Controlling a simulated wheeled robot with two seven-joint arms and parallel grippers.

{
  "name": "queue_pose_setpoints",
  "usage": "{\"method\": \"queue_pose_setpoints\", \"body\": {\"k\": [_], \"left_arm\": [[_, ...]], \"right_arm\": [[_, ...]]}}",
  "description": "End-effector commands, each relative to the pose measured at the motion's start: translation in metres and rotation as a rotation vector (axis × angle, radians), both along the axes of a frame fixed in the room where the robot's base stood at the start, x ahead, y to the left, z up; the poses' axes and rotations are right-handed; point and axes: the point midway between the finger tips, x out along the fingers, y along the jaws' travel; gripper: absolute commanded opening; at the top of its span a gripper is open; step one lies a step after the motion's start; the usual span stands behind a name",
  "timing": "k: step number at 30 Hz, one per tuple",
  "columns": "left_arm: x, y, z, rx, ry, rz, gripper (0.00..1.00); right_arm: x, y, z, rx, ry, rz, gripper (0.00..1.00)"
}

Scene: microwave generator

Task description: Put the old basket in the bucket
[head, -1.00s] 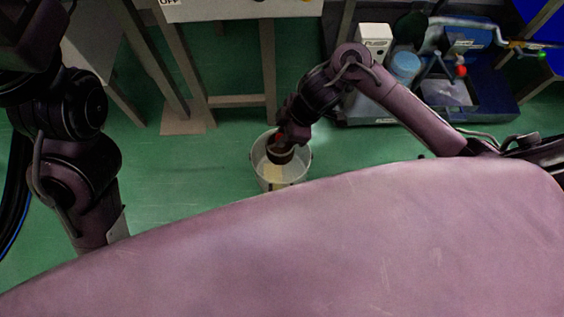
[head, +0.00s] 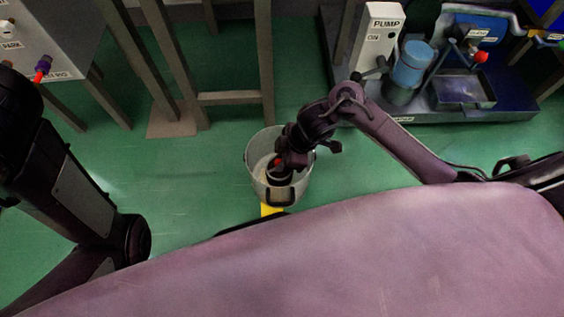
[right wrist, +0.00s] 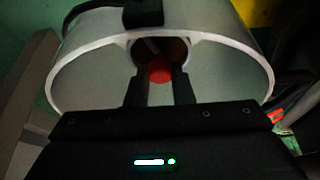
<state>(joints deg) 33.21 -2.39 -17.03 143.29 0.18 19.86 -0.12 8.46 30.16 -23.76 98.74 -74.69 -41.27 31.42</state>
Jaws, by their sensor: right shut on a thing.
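The grey-white bucket (head: 252,170) stands on the green floor, just beyond my own pink body. The old basket appears to be the small dark round thing with a red part (head: 279,172) within the bucket's outline. My right gripper (head: 280,163) is at the bucket's mouth, holding this thing. In the right wrist view, the fingertips (right wrist: 160,88) close about the red part (right wrist: 160,72), with a dark brown round opening behind it. The bucket's pale rim (right wrist: 85,52) arches around them. How deep the basket hangs is unclear.
A pump unit with a white box (head: 381,38) and blue cylinder (head: 409,66) stands at the upper right. A metal frame (head: 238,98) stands behind the bucket. A white cabinet (head: 40,45) is at the upper left. Green floor is free on both sides of the bucket.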

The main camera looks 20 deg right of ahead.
Motion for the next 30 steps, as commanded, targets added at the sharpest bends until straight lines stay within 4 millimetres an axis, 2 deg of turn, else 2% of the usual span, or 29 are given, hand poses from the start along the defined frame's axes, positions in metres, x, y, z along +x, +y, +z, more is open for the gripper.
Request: {"method": "queue_pose_setpoints", "body": {"k": [1,12,13,17,26,30], "left_arm": [[0.0,0.0,-0.005,-0.001,-0.001,0.001,0.0],[0.0,0.0,-0.003,-0.001,-0.001,0.001,0.0],[0.0,0.0,-0.003,-0.001,-0.001,0.001,0.0],[0.0,0.0,-0.003,-0.001,-0.001,0.0,0.0],[-0.001,0.0,-0.003,-0.001,-0.002,-0.001,0.0],[0.0,0.0,0.007,-0.001,-0.001,0.0,0.0]], "right_arm": [[0.001,0.0,-0.006,0.001,-0.001,-0.001,0.0],[0.0,0.0,-0.007,0.0,0.0,0.001,0.0],[0.0,0.0,-0.007,0.0,0.0,0.001,0.25],[0.0,0.0,-0.007,0.0,0.0,0.001,0.42],[0.0,0.0,-0.005,0.001,-0.002,0.001,0.43],[0.0,-0.003,0.007,-0.001,-0.002,-0.001,0.43]]}}
